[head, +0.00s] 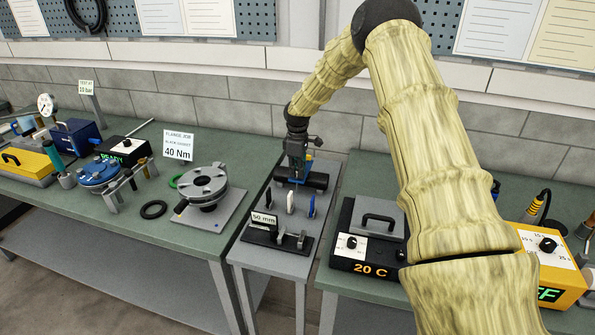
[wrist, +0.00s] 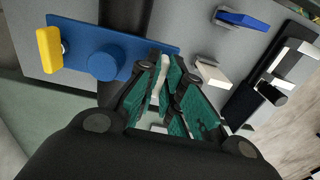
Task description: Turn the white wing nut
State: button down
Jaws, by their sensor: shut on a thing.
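The white wing nut (wrist: 164,66) stands at the right end of a blue plate (wrist: 125,39) in the wrist view. My gripper (wrist: 165,88) is shut on it, with a green pad on either side of its wing. A yellow wing nut (wrist: 49,49) is at the plate's other end, and a round blue knob (wrist: 102,65) lies between them. In the head view my gripper (head: 297,178) points down over the narrow middle table, and it hides the white wing nut there.
A white upright piece (head: 290,202) and a blue one (head: 311,206) stand close in front of my gripper. A 50 mm sign (head: 264,219) is nearer the front. A black 20 C box (head: 368,240) stands to the right, and a flange fixture (head: 203,187) to the left.

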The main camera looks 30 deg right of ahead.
jog(key=shift+w+a, duration=0.1)
jog(key=shift+a, duration=0.05)
jog(key=m+b, duration=0.1)
jog(key=m, duration=0.2)
jog(key=shift+m, duration=0.3)
jog(key=m+b, duration=0.1)
jog(key=m, duration=0.3)
jog(key=shift+m, duration=0.3)
jog(key=m, duration=0.4)
jog(key=shift+r+b, duration=0.1)
jog(key=shift+b, duration=0.3)
jog(key=shift+m, duration=2.2)
jog(key=shift+r, duration=0.1)
jog(key=c, duration=1.7)
grip_release()
jog(key=shift+d, duration=0.2)
jog(key=shift+c, duration=0.2)
jog(key=shift+o, duration=0.9)
jog(key=shift+a, duration=0.1)
